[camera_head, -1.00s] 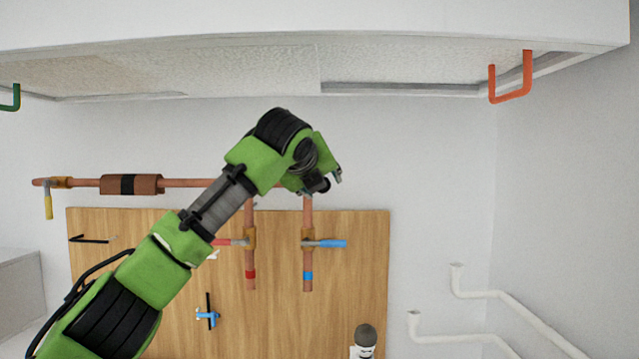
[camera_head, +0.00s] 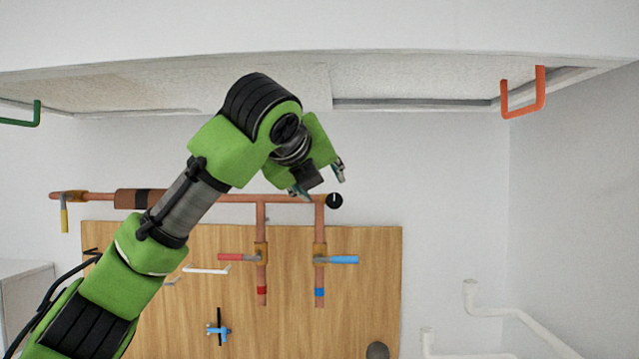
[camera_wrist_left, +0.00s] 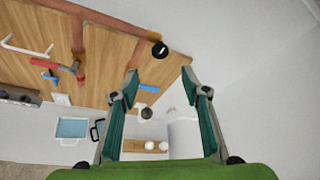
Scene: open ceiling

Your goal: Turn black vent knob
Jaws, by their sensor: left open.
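The black vent knob (camera_head: 335,200) is a small round black disc with a white mark. It sits at the right end of the horizontal copper pipe (camera_head: 285,198) on the wall. It also shows in the left wrist view (camera_wrist_left: 159,50), near the top, just above the space between my fingers. My left gripper (camera_head: 318,182) is open and empty. In the head view it appears just up and left of the knob, with its fingers pointing down. The fingers show apart in the wrist view (camera_wrist_left: 162,88), and the knob is not between them. My right gripper is not in view.
A red-handled valve (camera_head: 238,257) and a blue-handled valve (camera_head: 343,259) are on vertical pipes below. A wooden board (camera_head: 370,290) backs them. The wall right of the knob is clear.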

